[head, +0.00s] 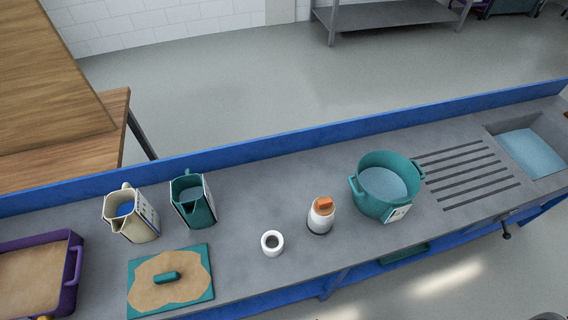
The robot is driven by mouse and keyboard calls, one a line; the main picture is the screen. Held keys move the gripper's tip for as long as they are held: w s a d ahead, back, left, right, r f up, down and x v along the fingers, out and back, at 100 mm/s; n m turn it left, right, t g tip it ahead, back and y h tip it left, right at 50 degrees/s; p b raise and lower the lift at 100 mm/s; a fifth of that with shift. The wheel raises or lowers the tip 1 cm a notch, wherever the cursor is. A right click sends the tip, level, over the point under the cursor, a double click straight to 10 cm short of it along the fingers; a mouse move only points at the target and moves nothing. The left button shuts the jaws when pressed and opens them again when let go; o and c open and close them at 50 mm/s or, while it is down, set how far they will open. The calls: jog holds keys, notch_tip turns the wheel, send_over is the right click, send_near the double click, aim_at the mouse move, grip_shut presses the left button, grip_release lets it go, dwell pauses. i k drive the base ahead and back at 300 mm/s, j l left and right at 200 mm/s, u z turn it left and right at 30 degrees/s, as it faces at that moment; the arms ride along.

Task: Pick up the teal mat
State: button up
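The teal mat (207,291) lies flat on the grey counter, near its front edge at the lower left of the head view. A tan, irregular patch (150,290) covers much of its top. A small teal block or handle (166,278) sits on the middle of the patch.
A cream jug (143,222) and teal jug (196,204) stand behind the mat. A purple tray (75,262) is to its left. A white cup (272,243), an orange-topped bottle (321,216) and a teal pot (372,204) stand right. A blue ledge (300,139) runs behind.

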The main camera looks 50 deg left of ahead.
aim_at(169, 279)
jog(key=u, duration=3.25)
jog(key=j+z, duration=0.2)
jog(key=z, duration=0.3)
jog(key=j+z, duration=0.15)
jog(key=z, duration=0.35)
jog(key=k+j+z, duration=0.1)
jog(key=z, duration=0.4)
jog(key=k+j, duration=0.2)
jog(key=j, duration=0.15)
